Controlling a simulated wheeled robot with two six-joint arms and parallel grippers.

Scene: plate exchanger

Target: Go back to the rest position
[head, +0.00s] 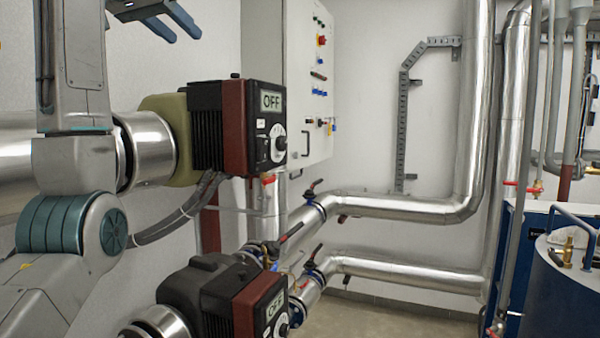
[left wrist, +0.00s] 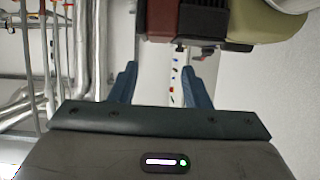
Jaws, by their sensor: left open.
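My left gripper (head: 176,18) is at the top left of the head view, raised in front of the white wall. Its two blue fingers are apart with nothing between them. In the left wrist view the open fingers (left wrist: 160,85) also show empty, with the wall and part of a control cabinet beyond. My left arm comes up along the left side of the head view. My right gripper is not in either view.
An upper pump (head: 222,125) and a lower pump (head: 228,300) both read OFF. A white control cabinet (head: 310,75) hangs behind. Silver pipes (head: 400,207) with red-handled valves run right. A blue unit (head: 535,250) and a blue tank (head: 560,290) stand at right.

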